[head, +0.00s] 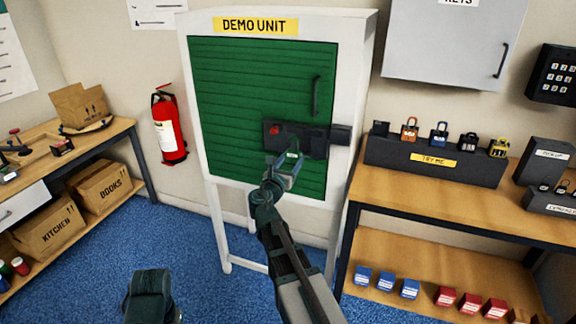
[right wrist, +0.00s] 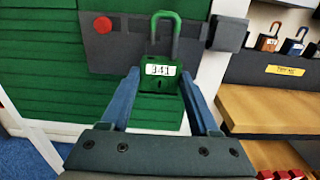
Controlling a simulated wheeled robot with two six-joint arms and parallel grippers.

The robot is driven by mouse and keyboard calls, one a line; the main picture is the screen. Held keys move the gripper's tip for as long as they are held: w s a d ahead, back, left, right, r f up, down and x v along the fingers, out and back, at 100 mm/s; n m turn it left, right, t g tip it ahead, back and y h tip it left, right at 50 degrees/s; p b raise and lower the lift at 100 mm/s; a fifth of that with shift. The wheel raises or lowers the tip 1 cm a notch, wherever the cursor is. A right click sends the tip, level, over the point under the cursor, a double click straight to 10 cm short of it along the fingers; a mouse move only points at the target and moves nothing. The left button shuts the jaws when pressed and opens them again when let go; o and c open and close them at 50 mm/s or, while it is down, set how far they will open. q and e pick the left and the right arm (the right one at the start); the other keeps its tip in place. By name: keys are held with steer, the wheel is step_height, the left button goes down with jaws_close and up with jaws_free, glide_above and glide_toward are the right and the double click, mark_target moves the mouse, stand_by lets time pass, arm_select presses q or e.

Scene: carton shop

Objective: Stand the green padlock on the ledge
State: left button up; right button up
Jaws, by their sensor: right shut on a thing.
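The green padlock (right wrist: 161,84) is upright between the fingertips of my right gripper (right wrist: 162,92), with its shackle up and a white label reading 341 facing me. The right gripper is shut on its body. In the head view the right gripper (head: 286,172) is in front of the green door, just below the dark latch plate, and covers part of the padlock. My left gripper's fingers do not show.
The dark latch plate (head: 313,143) with a red button is close behind the padlock. A bench at the right carries a dark TRY ME stand (head: 430,167) with several padlocks. A fire extinguisher (head: 168,127) hangs left of the DEMO UNIT cabinet (head: 368,60).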

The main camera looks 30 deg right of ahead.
steer(key=shift+x, duration=1.75)
steer(key=shift+w+d+f, duration=0.1)
steer(key=shift+w+d, duration=0.3)
steer(key=shift+d, duration=0.05)
steer(key=shift+w+d, duration=0.45)
steer(key=shift+d, duration=0.1)
steer(key=shift+x, duration=1.25)
stand_by(1.5)
steer(key=shift+f, duration=0.25)
stand_by(0.3)
steer(key=o, duration=1.4)
steer(key=shift+c, duration=0.2)
steer(key=shift+v, duration=4.5)
